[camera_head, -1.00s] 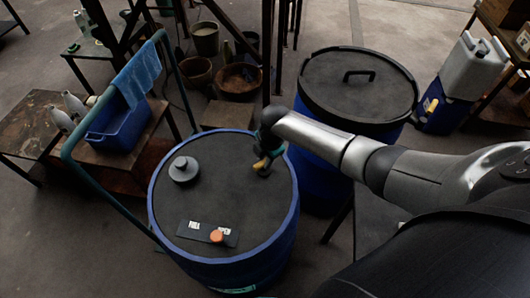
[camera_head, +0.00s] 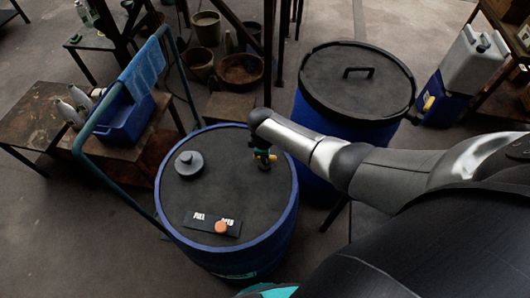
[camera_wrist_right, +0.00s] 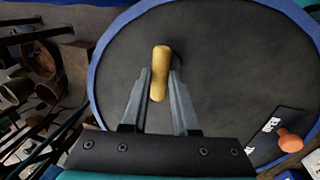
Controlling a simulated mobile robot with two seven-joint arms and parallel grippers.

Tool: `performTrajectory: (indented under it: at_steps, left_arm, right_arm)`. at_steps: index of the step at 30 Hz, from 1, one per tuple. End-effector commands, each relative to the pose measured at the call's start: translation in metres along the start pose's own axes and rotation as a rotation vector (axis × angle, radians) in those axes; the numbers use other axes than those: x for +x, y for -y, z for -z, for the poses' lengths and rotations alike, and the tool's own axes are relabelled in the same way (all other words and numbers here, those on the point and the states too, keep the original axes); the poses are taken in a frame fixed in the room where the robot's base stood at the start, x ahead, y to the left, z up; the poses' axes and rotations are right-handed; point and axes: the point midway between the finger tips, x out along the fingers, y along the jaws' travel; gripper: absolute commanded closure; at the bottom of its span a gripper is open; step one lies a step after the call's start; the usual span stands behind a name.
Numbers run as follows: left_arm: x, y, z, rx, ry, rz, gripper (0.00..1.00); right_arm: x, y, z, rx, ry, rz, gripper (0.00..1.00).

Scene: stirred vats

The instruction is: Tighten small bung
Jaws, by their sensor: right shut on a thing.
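The blue drum (camera_head: 175,243) has a dark round top. My right gripper (camera_head: 264,160) is over the far right part of that top, pointing down. In the right wrist view my right gripper (camera_wrist_right: 162,85) is shut on a yellow handle (camera_wrist_right: 160,70), which stands out between the two fingers. A small dark round shape is partly hidden behind the handle; I cannot tell whether it is the small bung. A larger grey bung (camera_head: 189,164) sits at the left of the drum top, apart from the gripper. My left gripper is not in view.
A black label plate (camera_head: 205,223) with an orange knob (camera_head: 220,227) lies at the drum top's near side. A second drum with a black handled lid (camera_head: 345,95) stands behind right. A green rail (camera_head: 110,195) runs along the left. The middle of the drum top is clear.

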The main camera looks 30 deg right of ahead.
Motion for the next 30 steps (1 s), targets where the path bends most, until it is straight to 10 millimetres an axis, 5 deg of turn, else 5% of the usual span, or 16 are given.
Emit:
performTrajectory:
  at_steps: [20, 21, 27, 30]
  left_arm:
    - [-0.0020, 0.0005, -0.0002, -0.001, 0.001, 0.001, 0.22]
    - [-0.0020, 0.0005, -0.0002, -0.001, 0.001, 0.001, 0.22]
    - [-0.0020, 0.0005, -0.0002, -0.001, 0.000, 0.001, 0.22]
    - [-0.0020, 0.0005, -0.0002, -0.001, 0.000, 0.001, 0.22]
  right_arm:
    - [0.0002, -0.0007, -0.0014, 0.058, 0.014, 0.000, 1.00]
    - [0.0002, -0.0007, -0.0014, 0.058, 0.014, 0.000, 0.68]
    - [0.0001, -0.0004, -0.0007, 0.056, 0.013, 0.000, 0.46]
    - [0.0001, -0.0002, -0.0003, 0.055, 0.012, 0.000, 0.43]
